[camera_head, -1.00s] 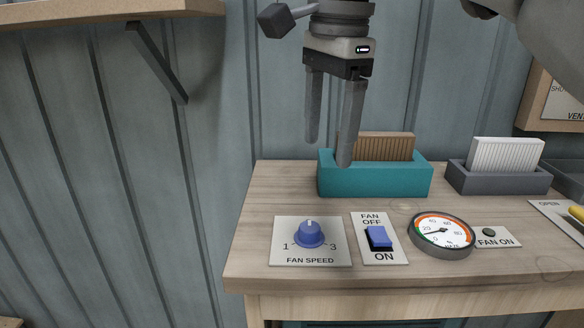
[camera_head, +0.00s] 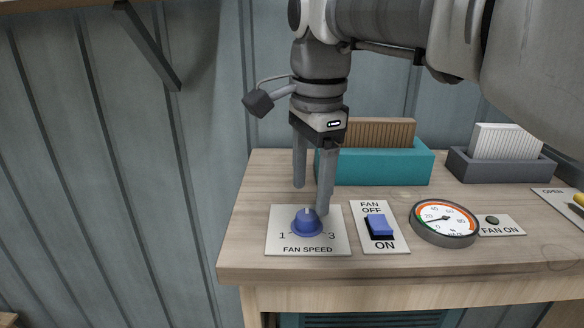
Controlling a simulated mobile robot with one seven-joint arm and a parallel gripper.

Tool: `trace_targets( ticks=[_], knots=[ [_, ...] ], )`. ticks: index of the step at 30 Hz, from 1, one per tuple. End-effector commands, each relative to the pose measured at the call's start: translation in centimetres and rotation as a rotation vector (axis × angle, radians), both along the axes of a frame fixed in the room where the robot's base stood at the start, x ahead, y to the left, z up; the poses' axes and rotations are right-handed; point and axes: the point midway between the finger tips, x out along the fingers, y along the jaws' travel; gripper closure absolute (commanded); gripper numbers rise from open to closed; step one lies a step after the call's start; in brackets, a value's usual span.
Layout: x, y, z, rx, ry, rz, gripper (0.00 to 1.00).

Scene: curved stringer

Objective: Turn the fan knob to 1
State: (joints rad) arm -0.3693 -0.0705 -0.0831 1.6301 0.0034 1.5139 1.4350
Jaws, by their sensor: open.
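The fan knob (camera_head: 307,223) is a blue dial on a pale plate (camera_head: 287,246) marked 1 on the left, 3 on the right and FAN SPEED below. It sits near the front left of the wooden table, and its white mark points up, between the 1 and the 3. My gripper (camera_head: 311,200) points down with two grey fingers apart and empty. The nearer fingertip overlaps the right upper edge of the knob in the picture; the other is behind and left of it. I cannot tell whether a finger touches the knob.
Right of the plate are a blue fan switch (camera_head: 380,226), a round gauge (camera_head: 444,223) and a FAN ON light (camera_head: 492,220). A teal box (camera_head: 390,168) of brown cards stands behind, close to my fingers, with a grey box (camera_head: 500,169) of white cards. The left table corner is bare.

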Motion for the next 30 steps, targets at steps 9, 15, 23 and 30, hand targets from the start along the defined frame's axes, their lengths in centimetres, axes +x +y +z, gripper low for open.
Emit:
trace_targets(
  ticks=[9, 15, 23, 30],
  knots=[
    [0.3, 0.2, -4.2, 0.0, 0.0, 0.001, 0.24],
    [0.3, 0.2, -4.6, 0.0, 0.0, 0.001, 0.24],
    [0.3, 0.1, -4.6, 0.0, 0.0, 0.001, 0.42],
    [0.3, 0.1, -4.6, 0.0, 0.0, 0.001, 0.85]
  ],
)
